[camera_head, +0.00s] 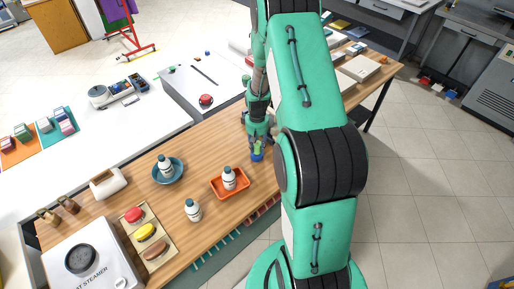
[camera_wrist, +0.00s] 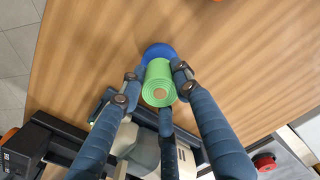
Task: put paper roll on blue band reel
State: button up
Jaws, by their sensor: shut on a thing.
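The paper roll (camera_wrist: 158,76) is green with a brown core and sits between the fingers of my gripper (camera_wrist: 156,78) in the wrist view. My gripper is shut on it. The blue band reel (camera_wrist: 156,50) shows as a blue round edge just beyond the roll, partly hidden by the roll and fingers. In the head view my gripper (camera_head: 258,143) is over the wooden table, with a bit of the green roll (camera_head: 258,148) between the fingers and the blue reel (camera_head: 257,156) directly below. I cannot tell whether roll and reel touch.
An orange tray (camera_head: 214,187) with a white bottle stands left of my gripper. A blue bowl (camera_head: 181,178) with a bottle, a loose bottle (camera_head: 193,211) and a steamer (camera_head: 92,262) are farther left. Papers (camera_head: 359,68) and boxes lie at the table's far right end.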

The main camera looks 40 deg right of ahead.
aim_at(257, 143)
jog(key=shift+f, duration=0.4)
jog(key=shift+f, duration=0.1)
jog(key=o, duration=1.2)
jog(key=shift+c, duration=0.2)
notch_tip(257, 143, up, 12)
jog(key=shift+r+p, duration=0.1)
jog(key=shift+p, duration=0.3)
